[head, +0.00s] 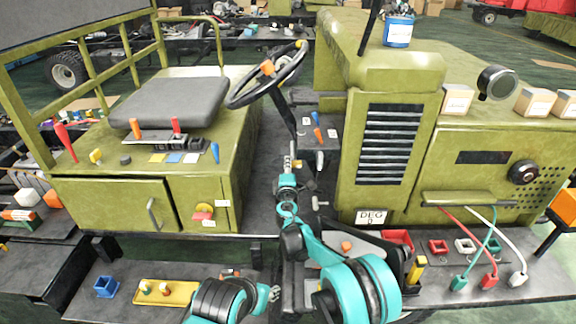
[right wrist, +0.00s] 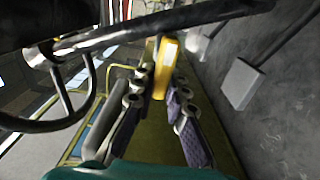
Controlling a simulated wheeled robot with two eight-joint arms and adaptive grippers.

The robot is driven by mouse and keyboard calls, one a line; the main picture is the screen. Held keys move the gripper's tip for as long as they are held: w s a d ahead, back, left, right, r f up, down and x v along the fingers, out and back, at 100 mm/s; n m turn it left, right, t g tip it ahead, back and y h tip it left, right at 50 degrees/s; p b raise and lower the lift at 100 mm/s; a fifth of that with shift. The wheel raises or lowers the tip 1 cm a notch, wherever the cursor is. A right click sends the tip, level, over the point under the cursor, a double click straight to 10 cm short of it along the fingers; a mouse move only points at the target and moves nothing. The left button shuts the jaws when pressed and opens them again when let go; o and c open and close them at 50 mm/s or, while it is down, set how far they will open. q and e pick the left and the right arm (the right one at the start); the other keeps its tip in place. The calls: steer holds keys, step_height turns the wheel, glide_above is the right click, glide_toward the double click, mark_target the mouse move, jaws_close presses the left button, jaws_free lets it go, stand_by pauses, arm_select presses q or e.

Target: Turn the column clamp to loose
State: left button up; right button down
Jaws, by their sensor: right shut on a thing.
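The column clamp shows in the right wrist view as a yellow lever (right wrist: 165,65) between my right gripper's fingers, close under a dark bar. My right gripper (right wrist: 160,98) is shut on this lever. In the head view the right gripper (head: 291,155) reaches up beside the lower end of the steering column (head: 283,112); the lever cannot be made out there.
A grey seat (head: 170,102) and coloured levers are left of the column. The green engine housing (head: 385,150) stands close on the right. Small levers (head: 317,127) stand on a panel just right of the column. A lower shelf (head: 130,272) holds small parts.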

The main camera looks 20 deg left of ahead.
stand_by(0.4)
steer(key=c, duration=1.5)
jaws_free()
steer(key=shift+c, duration=0.2)
steer(key=shift+s, duration=0.15)
steer(key=v, duration=1.1)
steer(key=shift+s, duration=0.4)
steer(key=shift+d, duration=0.1)
